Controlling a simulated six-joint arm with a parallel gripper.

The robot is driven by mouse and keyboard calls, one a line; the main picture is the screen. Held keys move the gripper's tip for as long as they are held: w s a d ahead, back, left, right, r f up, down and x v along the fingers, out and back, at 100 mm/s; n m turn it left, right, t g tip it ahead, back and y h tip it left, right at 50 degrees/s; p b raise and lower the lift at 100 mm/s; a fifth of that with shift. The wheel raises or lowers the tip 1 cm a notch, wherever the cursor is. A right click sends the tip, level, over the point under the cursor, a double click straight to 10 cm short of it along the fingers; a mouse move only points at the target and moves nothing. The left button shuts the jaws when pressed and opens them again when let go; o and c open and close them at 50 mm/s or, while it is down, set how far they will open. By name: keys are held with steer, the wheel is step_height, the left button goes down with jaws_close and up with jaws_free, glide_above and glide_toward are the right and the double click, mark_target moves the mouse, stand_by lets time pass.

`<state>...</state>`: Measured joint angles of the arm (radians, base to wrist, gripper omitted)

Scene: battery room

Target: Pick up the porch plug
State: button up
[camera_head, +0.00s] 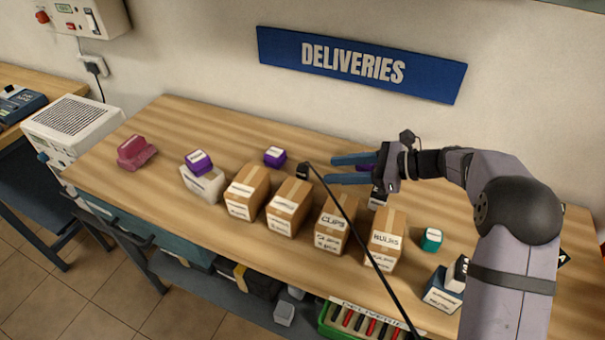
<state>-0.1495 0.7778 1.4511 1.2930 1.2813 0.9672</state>
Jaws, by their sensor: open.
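No label reading "porch" is legible, so I cannot tell for certain which thing is the porch plug. A small black block (303,171) is on the wooden table, with a black line like a cable beside it running towards the lower right. My gripper (329,169) reaches in from the right, its two blue fingers open and pointing left. In the picture the fingertips are just right of the black block, apart from it, with nothing held at the tips. A purple item (366,168) shows partly behind the fingers. A black plug (93,68) is in the wall socket.
Several cardboard boxes (288,208) line the front of the table. Purple blocks (274,156), a white box (202,188), a pink item (135,152) and a teal block (431,239) stand around. The table's back left is clear.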

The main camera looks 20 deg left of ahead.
mark_target(308, 171)
steer(key=shift+p+x, duration=0.75)
steer(key=shift+x, duration=4.55)
steer(key=shift+f, duration=0.1)
jaws_close()
